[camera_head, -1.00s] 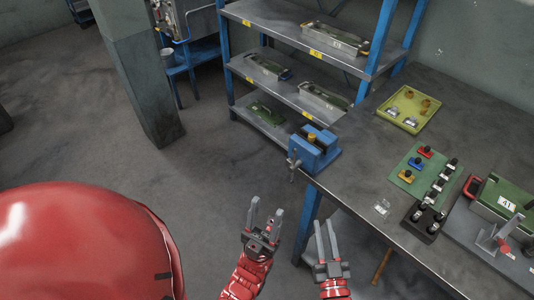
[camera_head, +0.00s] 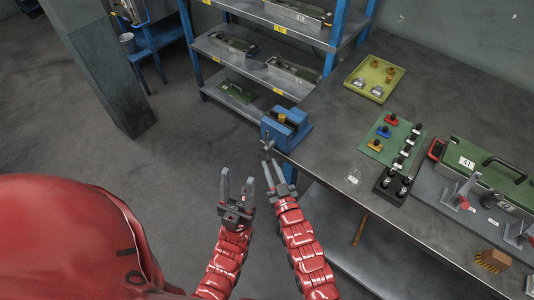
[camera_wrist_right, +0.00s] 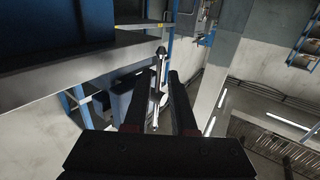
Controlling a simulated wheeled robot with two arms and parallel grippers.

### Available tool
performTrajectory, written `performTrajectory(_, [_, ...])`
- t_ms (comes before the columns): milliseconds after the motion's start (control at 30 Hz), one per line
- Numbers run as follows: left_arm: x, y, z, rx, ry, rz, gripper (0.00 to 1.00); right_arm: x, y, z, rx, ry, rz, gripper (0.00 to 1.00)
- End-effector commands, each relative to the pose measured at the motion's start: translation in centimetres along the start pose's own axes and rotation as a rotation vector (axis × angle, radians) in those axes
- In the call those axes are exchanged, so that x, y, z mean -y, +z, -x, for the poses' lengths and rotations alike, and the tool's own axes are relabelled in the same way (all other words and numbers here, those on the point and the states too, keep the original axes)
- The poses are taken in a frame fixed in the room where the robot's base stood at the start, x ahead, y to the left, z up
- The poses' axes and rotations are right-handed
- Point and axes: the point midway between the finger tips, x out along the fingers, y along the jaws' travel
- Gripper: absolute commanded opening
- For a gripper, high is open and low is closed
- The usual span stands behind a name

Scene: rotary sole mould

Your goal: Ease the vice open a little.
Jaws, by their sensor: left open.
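The blue vice (camera_head: 290,135) is mounted at the near left corner of the workbench, with a small yellow-brown piece (camera_head: 283,118) at its top. Its metal handle (camera_head: 267,144) hangs at the front, off the bench edge. My right gripper (camera_head: 270,164) is open just below and in front of the handle. In the right wrist view the handle (camera_wrist_right: 158,75) shows as a pale bar in line with the gap between the fingers (camera_wrist_right: 158,85); whether they touch it I cannot tell. My left gripper (camera_head: 238,175) is open and empty over the floor, left of the right one.
The workbench (camera_head: 330,125) carries a yellow tray (camera_head: 361,91), a green board (camera_head: 374,151) with coloured pieces, a black block (camera_head: 392,188) and a green mould (camera_head: 478,168). A blue shelf rack (camera_head: 336,45) stands behind the vice. Open floor lies to the left.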

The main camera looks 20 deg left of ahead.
Motion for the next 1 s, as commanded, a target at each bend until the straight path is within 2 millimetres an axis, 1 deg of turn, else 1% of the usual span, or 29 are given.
performTrajectory(33, [0.0,-0.1,-0.5,0.000,0.000,0.000,0.50,0.0,-0.4,-0.9,-0.002,0.000,0.000,0.24])
performTrajectory(100, [0.0,-0.1,-0.7,0.000,0.000,0.000,0.50,0.0,-0.3,-1.9,0.000,-0.001,0.000,0.24])
performTrajectory(300, [0.1,-0.2,-1.1,0.000,0.000,0.000,0.50,0.0,-0.1,-3.7,0.001,0.000,0.000,0.24])
performTrajectory(433, [0.1,-0.2,-1.2,0.000,0.000,0.000,0.50,0.0,-0.1,-4.1,-0.002,0.000,0.000,0.24])
performTrajectory(700, [0.1,-0.2,-1.1,0.000,0.000,0.000,0.50,0.0,0.0,-4.2,0.000,0.000,0.000,0.24])
performTrajectory(833, [0.1,-0.2,-1.1,0.000,0.000,0.000,0.50,0.0,0.0,-4.2,0.000,0.000,0.000,0.01])
performTrajectory(1000, [0.1,-0.2,-1.2,0.000,0.000,0.000,0.50,0.0,0.0,-4.2,0.000,0.000,0.000,0.00])
